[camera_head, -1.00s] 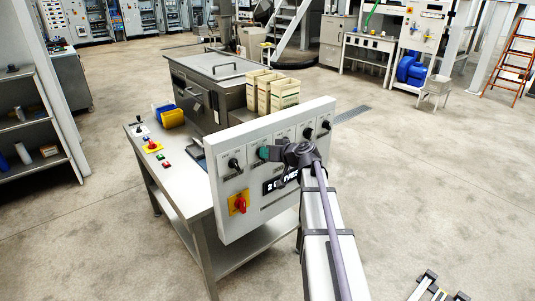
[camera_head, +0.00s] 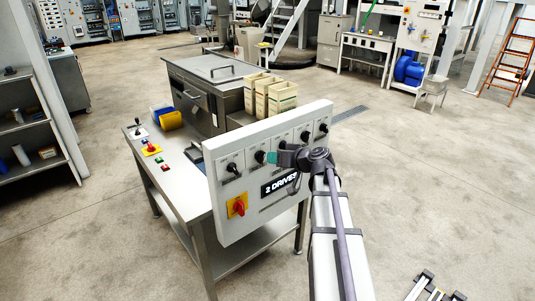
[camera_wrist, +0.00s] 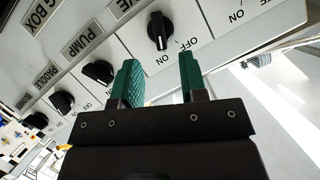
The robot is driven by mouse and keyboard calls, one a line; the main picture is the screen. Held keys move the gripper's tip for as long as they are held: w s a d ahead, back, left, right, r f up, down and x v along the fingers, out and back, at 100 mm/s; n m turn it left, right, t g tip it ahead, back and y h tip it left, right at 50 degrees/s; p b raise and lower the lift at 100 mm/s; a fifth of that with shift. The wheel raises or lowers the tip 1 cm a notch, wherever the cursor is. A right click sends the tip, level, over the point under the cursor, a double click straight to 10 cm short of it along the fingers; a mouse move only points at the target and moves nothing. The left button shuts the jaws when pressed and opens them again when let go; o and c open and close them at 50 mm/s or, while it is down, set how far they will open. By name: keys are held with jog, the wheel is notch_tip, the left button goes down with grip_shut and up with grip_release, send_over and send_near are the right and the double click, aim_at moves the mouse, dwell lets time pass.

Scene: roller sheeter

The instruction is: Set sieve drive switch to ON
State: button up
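The sieve drive switch is a black knob (camera_wrist: 160,32) in the wrist view, beside a label cut by the frame's top edge to letters like "VE". Its white mark points down in that view, seemingly towards the ON lettering. In the head view it is the second knob (camera_head: 261,157) from the left on the panel's upper row. My gripper (camera_wrist: 158,80) is open, with a green finger on each side below the knob and nothing between them. In the head view my gripper (camera_head: 272,157) is just right of the knob; I cannot tell if it touches.
The light grey panel (camera_head: 222,205) bears several other black knobs, a "2 DRIVES" plate (camera_head: 281,183) and a red-on-yellow switch (camera_head: 237,207). PUMP (camera_wrist: 98,72) and PADDLE (camera_wrist: 62,102) knobs are left of the fingers.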

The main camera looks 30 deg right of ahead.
jog(key=p+v, duration=0.1)
jog(key=v, duration=0.4)
dwell(0.5)
jog(key=s+a+f+m+g+h, duration=0.2)
jog(key=s+a+f+g, duration=0.8)
jog(key=s+a, duration=0.15)
jog(key=s+a+n+g+h, duration=0.2)
jog(key=s+a+h, duration=0.1)
jog(key=a, duration=1)
jog(key=shift+s+f+n+g+p, duration=0.25)
jog(key=shift+s+n+g+p, duration=0.15)
jog(key=shift+s, duration=0.35)
